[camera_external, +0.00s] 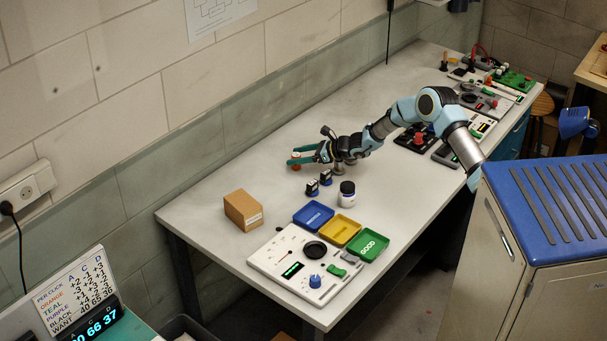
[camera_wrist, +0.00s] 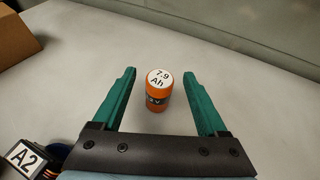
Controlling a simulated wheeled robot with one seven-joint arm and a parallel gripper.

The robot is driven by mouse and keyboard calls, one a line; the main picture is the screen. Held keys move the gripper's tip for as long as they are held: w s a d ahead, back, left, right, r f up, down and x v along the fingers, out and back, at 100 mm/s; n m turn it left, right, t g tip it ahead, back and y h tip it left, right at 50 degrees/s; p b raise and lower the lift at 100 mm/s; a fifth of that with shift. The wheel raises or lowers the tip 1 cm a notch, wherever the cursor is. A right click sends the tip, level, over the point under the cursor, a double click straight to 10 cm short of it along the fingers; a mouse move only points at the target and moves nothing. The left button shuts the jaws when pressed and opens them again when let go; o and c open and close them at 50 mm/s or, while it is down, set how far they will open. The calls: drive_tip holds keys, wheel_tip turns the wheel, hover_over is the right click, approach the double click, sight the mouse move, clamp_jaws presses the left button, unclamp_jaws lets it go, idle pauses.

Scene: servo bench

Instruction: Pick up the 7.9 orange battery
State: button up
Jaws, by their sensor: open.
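The orange battery (camera_wrist: 158,91) stands upright on the bench, with a white top that reads "7.9 Ah" and a dark band around its side. My gripper (camera_wrist: 159,78) is open, with one green finger on each side of the battery and a visible gap on both sides. In the external view, my gripper (camera_external: 302,156) is low over the bench near the wall, and the battery (camera_external: 296,165) shows small between its fingers. The wrist view does not clearly show how high the fingers are above the bench.
A block labelled A2 (camera_wrist: 24,158) is at the lower left in the wrist view. A cardboard box (camera_external: 243,210), a white jar (camera_external: 347,194), and blue (camera_external: 313,214), yellow (camera_external: 340,230) and green (camera_external: 368,246) trays stand nearer the bench front. Bench around the battery is clear.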

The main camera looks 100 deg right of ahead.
drive_tip(key=shift+p+x, duration=0.75)
drive_tip(key=shift+x, duration=1.15)
drive_tip(key=shift+r, duration=0.1)
clamp_jaws()
